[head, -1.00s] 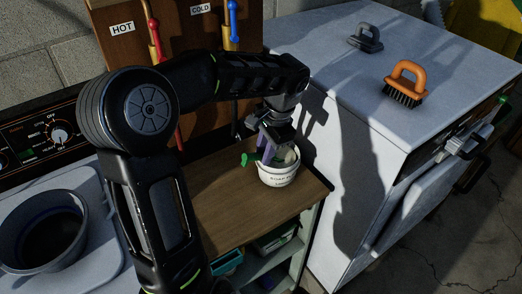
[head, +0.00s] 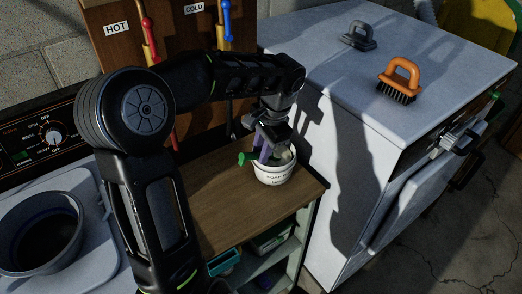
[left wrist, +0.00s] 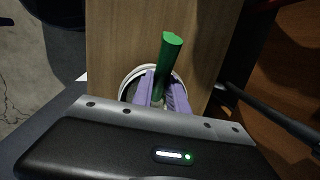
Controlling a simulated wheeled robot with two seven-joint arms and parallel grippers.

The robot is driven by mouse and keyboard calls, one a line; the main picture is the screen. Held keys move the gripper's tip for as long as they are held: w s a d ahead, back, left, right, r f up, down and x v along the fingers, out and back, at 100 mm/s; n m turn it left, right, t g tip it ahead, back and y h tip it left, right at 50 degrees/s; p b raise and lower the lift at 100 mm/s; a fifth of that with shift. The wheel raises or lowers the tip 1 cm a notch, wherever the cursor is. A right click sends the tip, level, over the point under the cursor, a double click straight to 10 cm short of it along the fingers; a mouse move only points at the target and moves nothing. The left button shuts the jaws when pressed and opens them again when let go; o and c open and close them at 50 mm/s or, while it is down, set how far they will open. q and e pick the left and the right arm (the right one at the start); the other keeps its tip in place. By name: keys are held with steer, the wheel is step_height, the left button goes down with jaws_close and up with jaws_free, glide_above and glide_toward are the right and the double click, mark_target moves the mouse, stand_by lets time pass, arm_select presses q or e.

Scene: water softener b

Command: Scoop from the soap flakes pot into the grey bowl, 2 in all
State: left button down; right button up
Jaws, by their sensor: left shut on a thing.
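The soap flakes pot (head: 275,175) is a white tub with dark lettering, upright on the wooden shelf top. My left gripper (head: 264,153), with purple fingers, points down into the pot's mouth. It is shut on a scoop with a green handle (head: 245,158); the handle (left wrist: 169,58) also shows in the left wrist view, sticking out past the pot's rim (left wrist: 127,82). The scoop's head and the flakes are hidden by the fingers. The grey bowl (head: 74,238) stands at the far left, its inside dark.
The wooden top (head: 222,208) is clear left of the pot. A white cabinet (head: 350,105) rises close on the right, bearing an orange brush (head: 400,80) and a grey one (head: 358,38). Hot and cold taps on a brown board (head: 112,58) stand behind.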

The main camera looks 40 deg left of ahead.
arm_select(q)
steer(key=shift+s+d+f, duration=0.1)
steer(key=shift+d+f, duration=0.05)
steer(key=shift+f, duration=0.15)
steer(key=shift+w+r+p, duration=0.2)
steer(key=shift+r+p, duration=0.7)
steer(key=shift+r, duration=0.15)
steer(key=shift+r+p, duration=0.3)
steer(key=shift+r, duration=0.25)
steer(key=shift+r, duration=0.15)
steer(key=p+v, duration=0.1)
steer(key=v, duration=0.1)
steer(key=a+p+v, duration=0.1)
steer(key=p+v, duration=0.1)
steer(key=shift+s+r+p, duration=0.15)
steer(key=shift+r+p, duration=0.05)
steer(key=shift+p, duration=0.1)
steer(key=shift+a, duration=0.1)
